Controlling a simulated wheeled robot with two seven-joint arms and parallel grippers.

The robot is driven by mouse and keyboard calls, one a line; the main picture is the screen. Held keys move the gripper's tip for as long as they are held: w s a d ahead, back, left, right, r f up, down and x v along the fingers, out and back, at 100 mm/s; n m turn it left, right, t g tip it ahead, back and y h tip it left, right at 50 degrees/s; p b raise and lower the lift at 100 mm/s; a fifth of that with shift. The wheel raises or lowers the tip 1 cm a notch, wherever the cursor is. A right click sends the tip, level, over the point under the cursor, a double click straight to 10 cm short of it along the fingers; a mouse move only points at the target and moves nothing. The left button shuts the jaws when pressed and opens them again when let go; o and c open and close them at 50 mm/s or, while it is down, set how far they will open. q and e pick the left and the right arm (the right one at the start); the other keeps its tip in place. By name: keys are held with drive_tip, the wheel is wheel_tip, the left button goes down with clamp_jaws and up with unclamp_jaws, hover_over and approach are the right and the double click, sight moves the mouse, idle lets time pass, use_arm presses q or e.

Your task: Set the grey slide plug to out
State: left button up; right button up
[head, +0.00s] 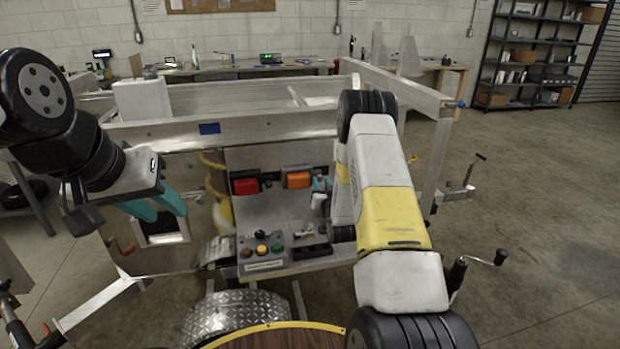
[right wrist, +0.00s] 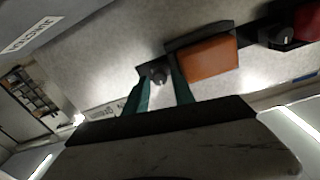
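In the right wrist view, a small grey round plug (right wrist: 158,78) sits on a dark mount at the left end of the orange lamp (right wrist: 208,60), against the pale panel. My right gripper (right wrist: 160,84) is open, with one teal finger on each side of this plug. A gap seems to show beside it, but contact is unclear. In the head view, my right gripper (head: 322,186) is at the panel just right of the orange lamp (head: 297,179), and the plug is not clear there. My left gripper (head: 160,207) is open and empty at the left, away from the plug.
A red lamp (head: 245,184) is left of the orange one; a second dark round knob (right wrist: 281,37) shows beside it in the right wrist view. A grey button box (head: 262,258) and a black block (head: 311,249) sit below. The trailer's aluminium frame (head: 220,131) surrounds the panel.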

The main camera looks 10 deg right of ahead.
drive_tip(key=shift+w, duration=0.4)
clamp_jaws()
idle(1.2)
